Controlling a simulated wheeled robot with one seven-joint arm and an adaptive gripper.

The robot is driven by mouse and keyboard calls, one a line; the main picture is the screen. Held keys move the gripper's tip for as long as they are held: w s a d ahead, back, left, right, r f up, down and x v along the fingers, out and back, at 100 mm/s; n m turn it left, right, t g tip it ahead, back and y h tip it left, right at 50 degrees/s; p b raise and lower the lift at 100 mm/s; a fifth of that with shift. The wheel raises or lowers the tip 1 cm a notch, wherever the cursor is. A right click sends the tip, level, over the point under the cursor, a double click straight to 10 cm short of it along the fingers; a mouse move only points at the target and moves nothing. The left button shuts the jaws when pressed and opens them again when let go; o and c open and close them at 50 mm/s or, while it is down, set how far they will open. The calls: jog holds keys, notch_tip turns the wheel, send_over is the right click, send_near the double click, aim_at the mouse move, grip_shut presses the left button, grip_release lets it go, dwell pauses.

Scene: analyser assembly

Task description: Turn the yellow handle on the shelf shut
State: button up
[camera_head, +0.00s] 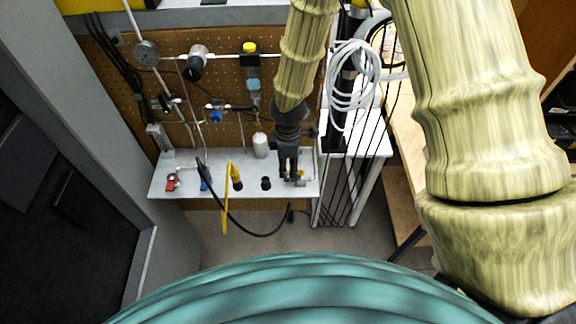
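The white shelf (222,188) stands against a brown pegboard. A small yellow part (301,174), which looks like the yellow handle, sits on a metal fitting near the shelf's right end. My gripper (290,178) points down right at it, with its dark fingers beside or over the yellow part. The fingers hide much of the handle, so its angle is unclear. I cannot tell whether the fingers touch it or how far they are apart.
A red-handled valve (171,183), a blue part (204,178) and a yellow-and-black tool (236,178) are on the shelf's left half. A white bottle (260,145) stands behind. A black hose (244,230) hangs in front. Coiled white tubing (352,85) hangs at right.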

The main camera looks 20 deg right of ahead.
jog(key=shift+f, duration=0.9)
grip_shut()
